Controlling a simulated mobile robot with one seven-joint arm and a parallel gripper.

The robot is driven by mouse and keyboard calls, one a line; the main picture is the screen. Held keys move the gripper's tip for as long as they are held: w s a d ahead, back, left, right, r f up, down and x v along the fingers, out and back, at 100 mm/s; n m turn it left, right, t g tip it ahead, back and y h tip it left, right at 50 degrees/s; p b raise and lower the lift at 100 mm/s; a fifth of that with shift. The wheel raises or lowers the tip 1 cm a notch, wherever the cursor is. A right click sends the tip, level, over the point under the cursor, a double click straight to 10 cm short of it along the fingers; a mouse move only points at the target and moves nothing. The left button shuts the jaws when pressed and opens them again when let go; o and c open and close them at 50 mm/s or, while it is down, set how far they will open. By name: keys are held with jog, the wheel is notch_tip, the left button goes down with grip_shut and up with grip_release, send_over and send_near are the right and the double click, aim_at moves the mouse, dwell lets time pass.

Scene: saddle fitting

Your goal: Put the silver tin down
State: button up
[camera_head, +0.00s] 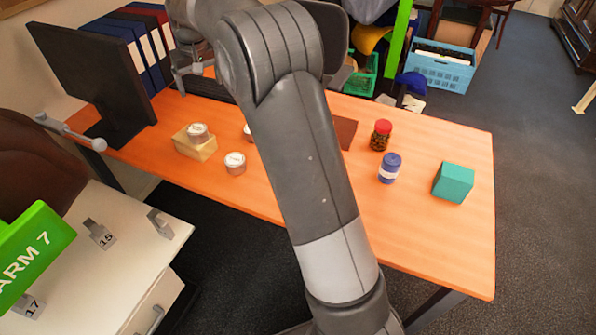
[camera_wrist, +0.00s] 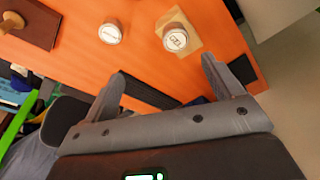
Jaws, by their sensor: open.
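Three silver tins show in the head view. One tin (camera_head: 197,132) sits on a tan block (camera_head: 196,150), and another tin (camera_head: 235,164) stands on the desk in front of it. A third tin (camera_head: 247,134) is partly hidden behind my arm. In the wrist view, the tin on the block (camera_wrist: 175,38) lies beyond my fingertips, with another tin (camera_wrist: 110,33) on the desk to its left. My gripper (camera_wrist: 164,68) is open, with nothing between its fingers, and is apart from the tins.
The desk (camera_head: 440,235) carries a monitor (camera_head: 100,75), a red-lidded jar (camera_head: 381,136), a blue container (camera_head: 389,168) and a teal box (camera_head: 453,182). A stamp stands on a brown pad (camera_wrist: 40,30). A keyboard (camera_wrist: 150,94) lies beneath my gripper. The desk's right front is clear.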

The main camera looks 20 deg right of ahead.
jog(key=s+d+r+t, duration=0.1)
jog(key=s+d+r, duration=0.15)
jog(key=s, duration=0.45)
jog(key=s+d+r+m, duration=0.1)
jog(key=s+d+r, duration=0.1)
jog(key=s+r, duration=0.3)
jog(key=s+d+r+t, duration=0.1)
jog(key=s+d+r, duration=0.15)
jog(key=s, duration=0.55)
jog(key=s+d+f, duration=0.2)
jog(key=s+f, duration=0.1)
jog(key=s, duration=0.8)
jog(key=s+d+f+m+t, duration=0.1)
jog(key=s+d+f, duration=0.1)
jog(key=s, duration=1)
jog(key=shift+s+f+m, duration=0.2)
jog(key=shift+f+m, duration=0.1)
jog(key=shift+f, duration=0.4)
jog(key=shift+o, duration=0.2)
jog(key=shift+d, duration=0.1)
